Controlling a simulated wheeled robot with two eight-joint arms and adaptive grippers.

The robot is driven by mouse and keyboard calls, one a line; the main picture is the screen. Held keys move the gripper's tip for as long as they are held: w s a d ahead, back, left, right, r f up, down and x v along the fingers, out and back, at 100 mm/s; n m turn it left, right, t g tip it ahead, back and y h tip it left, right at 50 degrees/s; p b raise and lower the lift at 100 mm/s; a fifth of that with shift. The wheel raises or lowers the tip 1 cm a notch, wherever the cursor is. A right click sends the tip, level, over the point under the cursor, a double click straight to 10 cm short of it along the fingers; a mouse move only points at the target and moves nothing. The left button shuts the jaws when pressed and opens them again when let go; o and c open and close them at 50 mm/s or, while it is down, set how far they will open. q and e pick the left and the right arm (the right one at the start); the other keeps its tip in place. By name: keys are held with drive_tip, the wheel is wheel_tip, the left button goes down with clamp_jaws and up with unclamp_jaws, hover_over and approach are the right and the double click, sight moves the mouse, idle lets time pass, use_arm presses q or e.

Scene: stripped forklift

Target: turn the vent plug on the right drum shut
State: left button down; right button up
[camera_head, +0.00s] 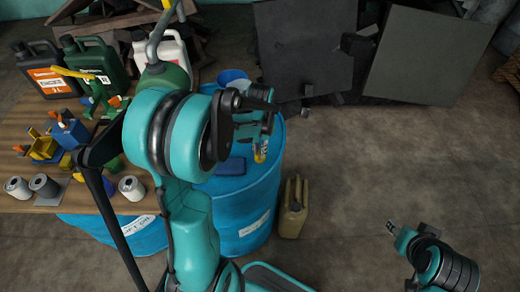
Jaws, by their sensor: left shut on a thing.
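The right drum (262,195) is a blue barrel with a white label, standing at the right end of the wooden table. My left arm reaches across its top in the head view. My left gripper (262,150) is over the right part of the drum's lid, pointing down, and is shut on the vent plug, which the fingers and wrist mostly hide. I cannot tell how far the plug is turned. My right gripper (393,229) hangs low over the floor at the lower right, far from the drum; its finger opening is too small to judge.
A dark blue block (231,167) lies on the drum lid. A second blue drum (130,238) stands to the left. Dark panels (428,55) lean behind; floor at right is clear.

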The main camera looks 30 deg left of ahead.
use_arm(q)
drive_tip(key=m, duration=0.5)
drive_tip(key=shift+m, duration=0.3)
drive_tip(key=m, duration=0.5)
drive_tip(key=shift+m, duration=0.3)
drive_tip(key=c, duration=1.6)
unclamp_jaws()
wheel_tip(320, 180, up, 12)
